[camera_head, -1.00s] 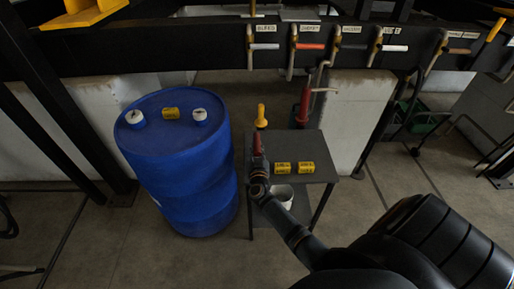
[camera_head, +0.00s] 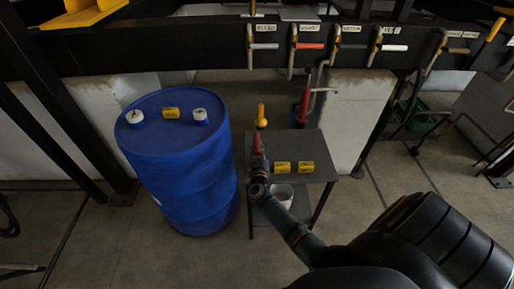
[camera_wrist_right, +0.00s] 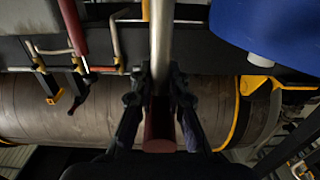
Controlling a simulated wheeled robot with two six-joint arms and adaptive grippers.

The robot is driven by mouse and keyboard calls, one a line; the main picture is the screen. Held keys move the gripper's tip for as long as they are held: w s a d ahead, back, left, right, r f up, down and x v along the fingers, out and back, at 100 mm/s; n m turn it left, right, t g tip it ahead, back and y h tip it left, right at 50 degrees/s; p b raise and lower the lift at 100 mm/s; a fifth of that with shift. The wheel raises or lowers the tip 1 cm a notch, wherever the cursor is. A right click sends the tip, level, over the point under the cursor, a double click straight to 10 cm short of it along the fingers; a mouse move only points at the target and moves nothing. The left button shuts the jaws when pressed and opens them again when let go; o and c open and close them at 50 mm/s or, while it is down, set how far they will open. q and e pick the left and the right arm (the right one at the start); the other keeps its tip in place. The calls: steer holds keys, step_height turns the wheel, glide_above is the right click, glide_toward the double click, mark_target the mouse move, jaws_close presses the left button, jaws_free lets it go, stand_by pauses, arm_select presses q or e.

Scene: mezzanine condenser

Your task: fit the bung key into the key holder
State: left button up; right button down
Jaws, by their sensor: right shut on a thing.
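My right gripper (camera_head: 258,175) is over the front left of a small dark table. It is shut on a red-handled tool, which I take for the bung key (camera_head: 257,145). In the right wrist view the fingers (camera_wrist_right: 158,88) clasp it from both sides. Its dark red grip (camera_wrist_right: 159,132) lies between them and a pale metal shaft (camera_wrist_right: 161,40) runs on beyond. I cannot make out the key holder for certain. Whether the tool touches anything at its far end is hidden. My left gripper is not in view.
A blue drum (camera_head: 180,165) with white caps stands left of the table (camera_head: 318,150). A yellow handle (camera_head: 261,114) and another red handle (camera_head: 303,105) stand at the table's back. A valve rail (camera_head: 190,50) crosses behind.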

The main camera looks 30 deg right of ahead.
steer(key=shift+r+p, duration=0.1)
steer(key=shift+p, duration=0.2)
steer(key=shift+f+b, duration=1.9)
steer(key=shift+f, duration=0.6)
steer(key=c, duration=1.3)
jaws_free()
steer(key=shift+o, duration=0.2)
steer(key=v, duration=1.2)
